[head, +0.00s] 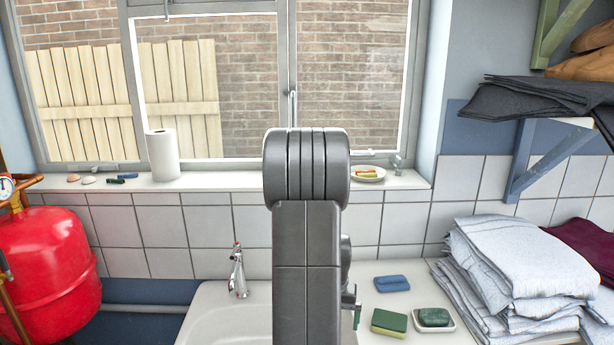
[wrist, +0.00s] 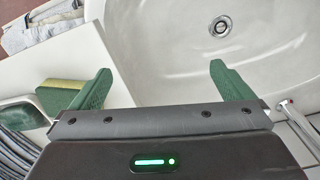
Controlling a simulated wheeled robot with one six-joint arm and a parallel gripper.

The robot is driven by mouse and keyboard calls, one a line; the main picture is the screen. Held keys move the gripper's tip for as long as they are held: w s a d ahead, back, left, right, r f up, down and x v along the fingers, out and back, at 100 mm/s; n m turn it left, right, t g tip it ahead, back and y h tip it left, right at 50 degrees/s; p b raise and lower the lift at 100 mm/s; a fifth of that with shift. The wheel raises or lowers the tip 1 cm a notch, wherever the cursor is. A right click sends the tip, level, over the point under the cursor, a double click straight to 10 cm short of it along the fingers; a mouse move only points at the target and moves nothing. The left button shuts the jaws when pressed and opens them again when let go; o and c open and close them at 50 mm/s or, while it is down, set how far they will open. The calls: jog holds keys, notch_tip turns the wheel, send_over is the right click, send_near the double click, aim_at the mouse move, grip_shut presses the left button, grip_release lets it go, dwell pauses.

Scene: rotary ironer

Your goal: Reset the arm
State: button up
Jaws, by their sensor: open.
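My gripper (wrist: 160,70) is open in the wrist view, its two green fingers wide apart with nothing between them. It points down over the white sink (wrist: 165,40), whose drain shows beyond the fingers. In the head view my grey arm stands upright in the middle and hides most of the gripper; only a small green part shows at the arm's right side, low down. The sink (head: 220,320) is partly hidden behind the arm.
A tap (head: 238,272) rises behind the sink. Right of my arm lie a blue sponge (head: 392,283), a green-yellow sponge (head: 389,323) and green soap in a dish (head: 434,318). Folded towels (head: 515,265) are stacked farther right. A red tank (head: 45,265) stands left.

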jog(key=shift+w+a+f, duration=0.25)
jog(key=shift+a+f, duration=0.1)
jog(key=shift+f, duration=0.4)
jog(key=shift+s, duration=0.15)
